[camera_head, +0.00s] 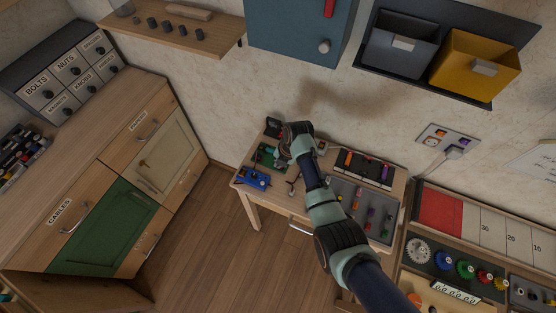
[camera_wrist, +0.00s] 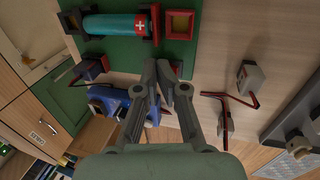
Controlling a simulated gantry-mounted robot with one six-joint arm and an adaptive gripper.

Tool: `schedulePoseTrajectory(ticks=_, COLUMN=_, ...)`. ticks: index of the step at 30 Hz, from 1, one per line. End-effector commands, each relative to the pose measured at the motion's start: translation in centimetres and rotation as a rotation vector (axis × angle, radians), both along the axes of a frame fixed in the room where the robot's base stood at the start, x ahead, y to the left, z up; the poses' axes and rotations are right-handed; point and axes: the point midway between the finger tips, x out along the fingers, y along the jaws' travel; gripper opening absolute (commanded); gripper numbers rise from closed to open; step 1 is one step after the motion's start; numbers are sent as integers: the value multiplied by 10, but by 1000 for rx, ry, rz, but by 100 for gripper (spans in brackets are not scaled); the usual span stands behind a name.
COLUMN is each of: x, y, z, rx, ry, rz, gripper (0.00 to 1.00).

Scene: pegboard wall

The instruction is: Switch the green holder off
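The green holder (camera_wrist: 125,54) lies on the table, at the top of the wrist view, with a teal cylinder (camera_wrist: 113,25) marked with a white plus seated in it. It also shows in the head view (camera_head: 264,156), partly hidden by my arm. A small dark block with red (camera_wrist: 91,67), perhaps its switch, sits at its lower left corner. My gripper (camera_wrist: 166,68) has its fingers drawn together, with nothing visible held. The fingertips point at the table near the holder's lower edge; contact cannot be told.
A blue holder (camera_head: 254,179) lies in front of the green one. Right of my fingers are a grey block with a red rod (camera_wrist: 245,85) and a grey tray (camera_head: 372,212) of small parts. Cabinets (camera_head: 110,220) stand left; a blue wall box (camera_head: 295,30) hangs above.

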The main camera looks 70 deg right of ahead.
Motion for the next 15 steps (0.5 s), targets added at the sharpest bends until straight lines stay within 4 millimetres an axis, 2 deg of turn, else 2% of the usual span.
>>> schedulePoseTrajectory(ticks=1, x=-9, y=4, z=-7, rx=14, ry=17, rz=-3, gripper=0)
schedulePoseTrajectory(ticks=3, x=-12, y=4, z=-8, rx=14, ry=18, rz=-3, gripper=0)
schedulePoseTrajectory(ticks=11, x=-13, y=4, z=-10, rx=14, ry=21, rz=-3, gripper=0)
schedulePoseTrajectory(ticks=15, x=-12, y=4, z=-1, rx=13, ry=20, rz=-2, gripper=0)
